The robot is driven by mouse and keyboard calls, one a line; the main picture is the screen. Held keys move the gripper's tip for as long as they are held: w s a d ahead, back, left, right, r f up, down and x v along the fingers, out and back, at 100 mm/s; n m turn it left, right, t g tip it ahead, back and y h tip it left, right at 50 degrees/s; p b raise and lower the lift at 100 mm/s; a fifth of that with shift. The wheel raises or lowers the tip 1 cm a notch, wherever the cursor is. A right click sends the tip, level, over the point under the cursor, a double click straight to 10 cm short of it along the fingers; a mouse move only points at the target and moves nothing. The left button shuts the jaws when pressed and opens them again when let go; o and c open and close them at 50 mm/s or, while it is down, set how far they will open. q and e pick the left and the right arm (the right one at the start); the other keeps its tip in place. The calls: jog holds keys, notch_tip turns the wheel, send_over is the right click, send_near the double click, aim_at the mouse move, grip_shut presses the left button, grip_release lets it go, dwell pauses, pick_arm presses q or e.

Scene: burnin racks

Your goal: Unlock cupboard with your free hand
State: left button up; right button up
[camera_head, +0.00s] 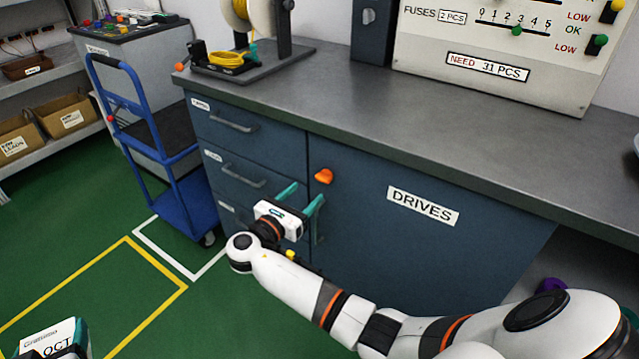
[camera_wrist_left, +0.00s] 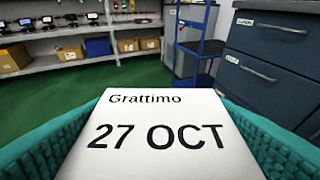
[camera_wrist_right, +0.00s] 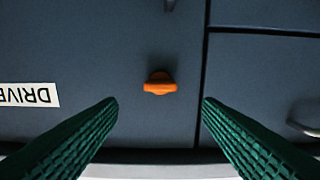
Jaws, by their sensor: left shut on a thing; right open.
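The cupboard door (camera_head: 400,245) is dark blue, labelled DRIVES, and closed under the grey worktop. Its orange knob (camera_head: 324,176) is near the door's upper left corner; it also shows in the right wrist view (camera_wrist_right: 160,83). My right gripper (camera_head: 302,196) is open and empty in front of the cupboard, just below and left of the knob in the head view. In the right wrist view the knob appears between the two green fingers, beyond their tips, apart from them. My left gripper (camera_wrist_left: 160,125) is shut on a white box (camera_wrist_left: 155,135) marked Grattimo 27 OCT, at the head view's lower left (camera_head: 55,340).
Drawers (camera_head: 228,125) with bar handles adjoin the cupboard on the left. A vertical handle (camera_head: 318,228) is on the door. A blue trolley (camera_head: 165,150) stands further left. The worktop (camera_head: 420,120) carries a spool stand and a fuse panel (camera_head: 500,45). Green floor at left is clear.

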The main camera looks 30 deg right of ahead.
aim_at(321, 180)
pick_arm(q)
jog(key=shift+f+b, duration=0.35)
jog(key=shift+f, duration=0.1)
pick_arm(e)
jog(key=x, duration=0.7)
jog(key=shift+w+d, duration=0.1)
jog(key=shift+d, duration=0.05)
jog(key=c, duration=1)
